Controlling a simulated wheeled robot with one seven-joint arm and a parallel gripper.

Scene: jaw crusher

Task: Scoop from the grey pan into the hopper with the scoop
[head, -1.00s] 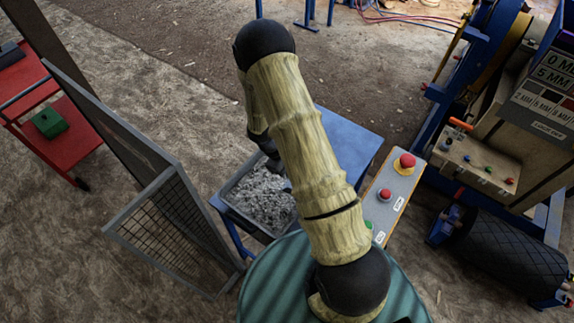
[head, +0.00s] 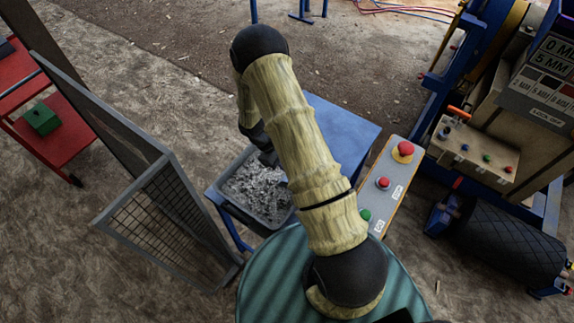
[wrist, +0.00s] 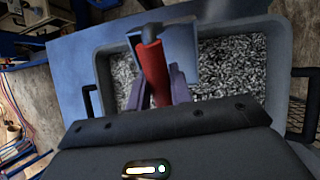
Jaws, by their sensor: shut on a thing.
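The grey pan (head: 228,212) holds grey gravel and sits on a blue table (head: 335,122). Its grey rim also shows in the wrist view (wrist: 279,75), with gravel inside. My gripper (wrist: 163,88) is shut on the red handle of the scoop (wrist: 181,42). The scoop's blue-grey body shows just beyond the fingers, over the pan's area. I cannot tell whether it touches the gravel or holds any. In the head view my arm hides the gripper and scoop. I cannot make out the hopper in either view.
A mesh guard (head: 150,212) stands left of the pan. A button panel (head: 391,180) is right of the table. Blue crusher machinery (head: 430,120) and a black roller (head: 510,240) are at the right. A red cart (head: 75,140) is far left.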

